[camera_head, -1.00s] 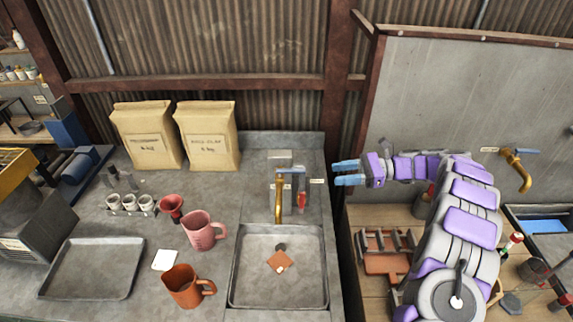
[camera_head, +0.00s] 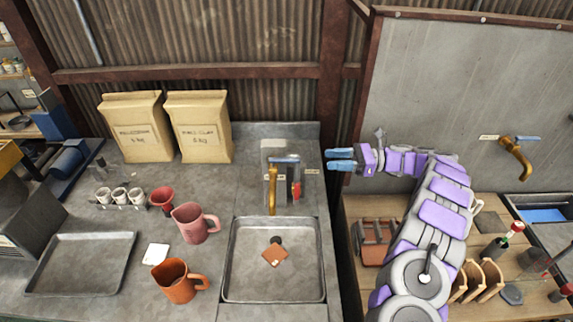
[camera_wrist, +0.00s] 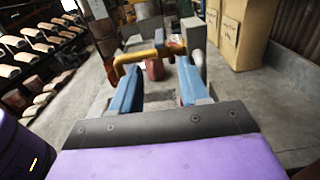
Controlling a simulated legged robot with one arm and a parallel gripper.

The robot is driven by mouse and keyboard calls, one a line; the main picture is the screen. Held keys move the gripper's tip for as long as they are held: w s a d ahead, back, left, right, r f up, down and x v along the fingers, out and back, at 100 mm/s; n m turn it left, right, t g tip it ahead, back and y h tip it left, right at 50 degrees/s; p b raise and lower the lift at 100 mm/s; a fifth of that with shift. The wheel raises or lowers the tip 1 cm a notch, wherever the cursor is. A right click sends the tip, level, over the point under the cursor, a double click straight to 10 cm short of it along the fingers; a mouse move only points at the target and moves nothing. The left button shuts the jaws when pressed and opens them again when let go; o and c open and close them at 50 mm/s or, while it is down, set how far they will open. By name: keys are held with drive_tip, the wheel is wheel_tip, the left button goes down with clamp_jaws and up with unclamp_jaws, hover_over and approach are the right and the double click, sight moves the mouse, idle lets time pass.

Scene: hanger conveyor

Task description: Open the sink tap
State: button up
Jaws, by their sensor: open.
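The sink tap (camera_head: 272,195) has a brass spout and a blue lever (camera_head: 284,160) on top, and stands behind the metal sink basin (camera_head: 272,285). My gripper (camera_head: 328,160) is to the right of the tap at about lever height in the head view, fingers pointing left. It is open and empty, with a small gap to the tap. In the wrist view the blue fingers of my gripper (camera_wrist: 158,72) are spread apart, and the yellow spout (camera_wrist: 135,56) shows beyond them. Whether the lever lies between the fingers is unclear.
A small red object (camera_head: 296,190) stands right beside the tap. A pink mug (camera_head: 192,227), an orange mug (camera_head: 172,285) and two paper bags (camera_head: 197,130) are on the counter to the left. Another brass tap (camera_head: 515,160) is on the right wall.

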sight(275, 159)
drive_tip(key=a+b, duration=0.6)
drive_tip(key=a, duration=0.7)
drive_tip(key=shift+a+f, duration=0.15)
drive_tip(key=shift+a, duration=0.15)
drive_tip(key=shift+a+b, duration=0.3)
drive_tip(key=shift+a, duration=0.2)
drive_tip(key=shift+c, duration=0.3)
drive_tip(key=shift+r, duration=0.2)
clamp_jaws()
